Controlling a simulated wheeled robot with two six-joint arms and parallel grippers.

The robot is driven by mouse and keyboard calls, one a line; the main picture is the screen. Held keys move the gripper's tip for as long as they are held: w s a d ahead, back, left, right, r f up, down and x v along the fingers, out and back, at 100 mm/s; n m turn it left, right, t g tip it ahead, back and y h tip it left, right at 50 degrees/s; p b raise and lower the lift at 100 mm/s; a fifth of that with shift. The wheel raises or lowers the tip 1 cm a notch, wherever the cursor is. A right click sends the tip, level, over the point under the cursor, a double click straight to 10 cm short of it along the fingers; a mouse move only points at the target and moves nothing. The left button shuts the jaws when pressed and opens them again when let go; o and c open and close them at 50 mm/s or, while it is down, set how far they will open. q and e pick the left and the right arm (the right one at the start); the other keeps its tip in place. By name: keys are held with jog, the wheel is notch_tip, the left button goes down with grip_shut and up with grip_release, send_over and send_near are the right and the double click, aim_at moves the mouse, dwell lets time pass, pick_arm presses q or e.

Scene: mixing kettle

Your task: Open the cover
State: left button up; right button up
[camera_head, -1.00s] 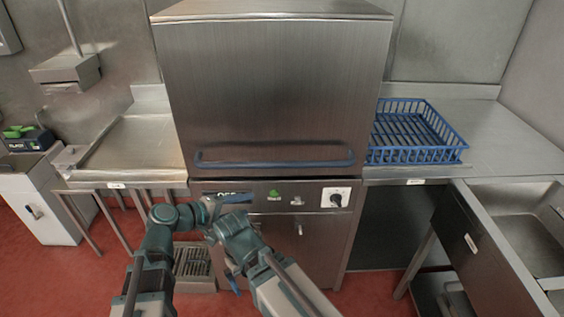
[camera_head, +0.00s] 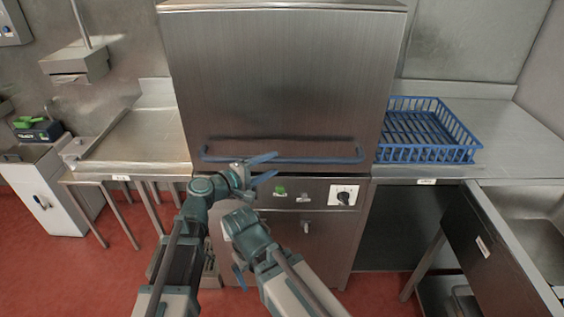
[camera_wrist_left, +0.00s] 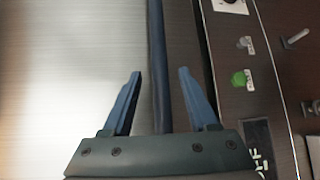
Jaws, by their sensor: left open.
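The cover (camera_head: 285,75) is the large steel hood of the machine, and it is down. Its blue bar handle (camera_head: 300,160) runs along the lower front edge. My left gripper (camera_head: 266,168) is open at the left half of the handle, one finger above and one below its line. In the left wrist view the handle (camera_wrist_left: 157,60) runs lengthwise between the open fingers (camera_wrist_left: 162,100), with a gap on both sides. Contact does not show. My right gripper (camera_head: 239,276) hangs low in front of the machine, mostly hidden by its own arm.
The control panel with a green button (camera_head: 280,190) and a dial (camera_head: 343,196) lies just below the handle. A blue rack (camera_head: 425,150) stands on the right counter. A steel counter (camera_head: 140,140) is at the left, and a sink (camera_head: 535,235) is at the right.

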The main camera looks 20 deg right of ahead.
aim_at(278, 162)
pick_arm(q)
jog(key=shift+x, duration=2.6)
grip_shut()
